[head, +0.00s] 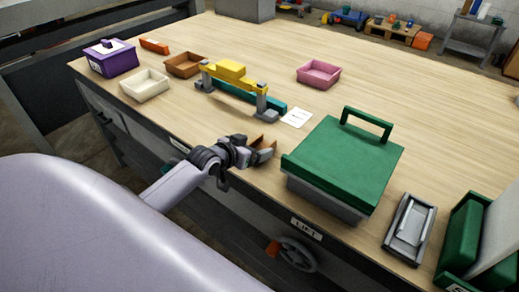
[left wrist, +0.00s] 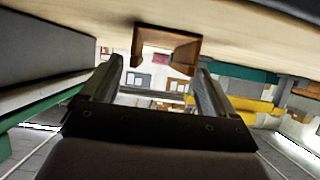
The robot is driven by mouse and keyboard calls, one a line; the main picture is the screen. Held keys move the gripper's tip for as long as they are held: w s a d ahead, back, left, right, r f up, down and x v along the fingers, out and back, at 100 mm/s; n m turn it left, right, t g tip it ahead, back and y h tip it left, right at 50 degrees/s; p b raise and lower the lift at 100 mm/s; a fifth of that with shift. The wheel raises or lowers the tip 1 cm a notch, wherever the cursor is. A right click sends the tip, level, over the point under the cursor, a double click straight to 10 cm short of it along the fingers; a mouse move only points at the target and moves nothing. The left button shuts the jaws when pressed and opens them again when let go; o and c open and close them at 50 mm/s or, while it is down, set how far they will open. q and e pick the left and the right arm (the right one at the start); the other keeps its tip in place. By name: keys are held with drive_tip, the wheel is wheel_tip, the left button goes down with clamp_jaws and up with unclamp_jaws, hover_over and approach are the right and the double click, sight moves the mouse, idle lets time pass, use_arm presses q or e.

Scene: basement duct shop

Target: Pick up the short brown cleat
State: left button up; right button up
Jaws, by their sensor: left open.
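The short brown cleat (head: 265,143) lies on the workbench near its front edge, left of the green-lidded box, and my left gripper (head: 256,154) partly hides it. In the left wrist view the cleat (left wrist: 167,42) looks like an angled brown piece, on the wooden bench top that shows along the upper edge. My left gripper (left wrist: 159,64) is open there, with the cleat ahead between its two fingertips, closer to the right one. I cannot tell whether a finger touches it. My right gripper is not in view.
The green-lidded box (head: 342,165) stands close on the right, with a grey tray (head: 410,228) beyond it. A yellow and teal fixture (head: 230,72) and a white card (head: 296,117) lie behind. Cream (head: 146,85), brown (head: 186,65) and pink (head: 318,74) trays stand farther off.

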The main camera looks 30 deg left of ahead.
sight(259, 145)
use_arm(q)
drive_tip(key=shift+x, duration=1.65)
drive_tip(key=shift+d, duration=0.1)
drive_tip(key=c, duration=1.1)
drive_tip(key=shift+o, duration=0.2)
